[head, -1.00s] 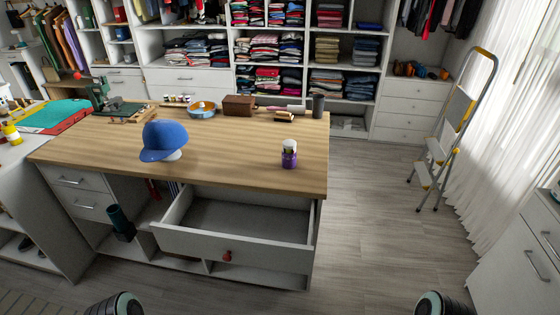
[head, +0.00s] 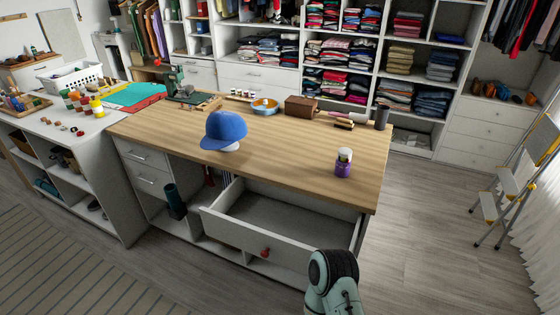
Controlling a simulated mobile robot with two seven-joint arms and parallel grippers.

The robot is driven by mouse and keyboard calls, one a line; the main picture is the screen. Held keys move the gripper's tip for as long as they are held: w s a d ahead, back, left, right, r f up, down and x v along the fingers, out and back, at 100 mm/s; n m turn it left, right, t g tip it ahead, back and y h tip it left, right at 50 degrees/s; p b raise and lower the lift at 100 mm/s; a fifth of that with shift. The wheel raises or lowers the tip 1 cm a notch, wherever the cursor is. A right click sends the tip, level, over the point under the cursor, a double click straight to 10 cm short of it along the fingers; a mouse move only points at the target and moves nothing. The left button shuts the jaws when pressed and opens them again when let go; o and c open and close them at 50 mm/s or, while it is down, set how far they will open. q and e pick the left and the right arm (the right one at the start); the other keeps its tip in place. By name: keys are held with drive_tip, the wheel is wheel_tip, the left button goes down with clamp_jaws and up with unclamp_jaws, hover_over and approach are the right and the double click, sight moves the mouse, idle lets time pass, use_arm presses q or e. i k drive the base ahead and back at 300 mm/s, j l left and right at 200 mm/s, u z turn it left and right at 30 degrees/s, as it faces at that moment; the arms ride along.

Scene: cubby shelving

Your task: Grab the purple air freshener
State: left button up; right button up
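The purple air freshener (head: 343,164) stands upright on the wooden table top (head: 280,142), near its right front edge. It has a purple body and a pale, whitish top. Nothing touches it. One of my arms shows at the bottom, right of centre, below the open drawer and well short of the air freshener. Neither of my grippers' fingers can be seen.
A drawer (head: 282,240) stands pulled out from the table's front, below the air freshener. A blue cap (head: 224,131) sits on a stand to the left. A dark cylinder (head: 382,117) stands behind. A stepladder (head: 515,185) is at right, with free floor (head: 425,215) between.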

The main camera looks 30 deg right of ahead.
sight(342, 169)
drive_tip(key=l+u, duration=0.15)
drive_tip(key=u, duration=0.3)
drive_tip(key=l+u, duration=0.15)
drive_tip(key=u, duration=0.3)
drive_tip(key=k+l+u, duration=0.1)
drive_tip(key=u, duration=0.3)
drive_tip(key=k+l, duration=0.45)
drive_tip(key=l, duration=0.15)
drive_tip(key=k+l, duration=0.4)
drive_tip(key=l, duration=0.2)
drive_tip(key=k+l, duration=0.45)
drive_tip(key=l, duration=0.15)
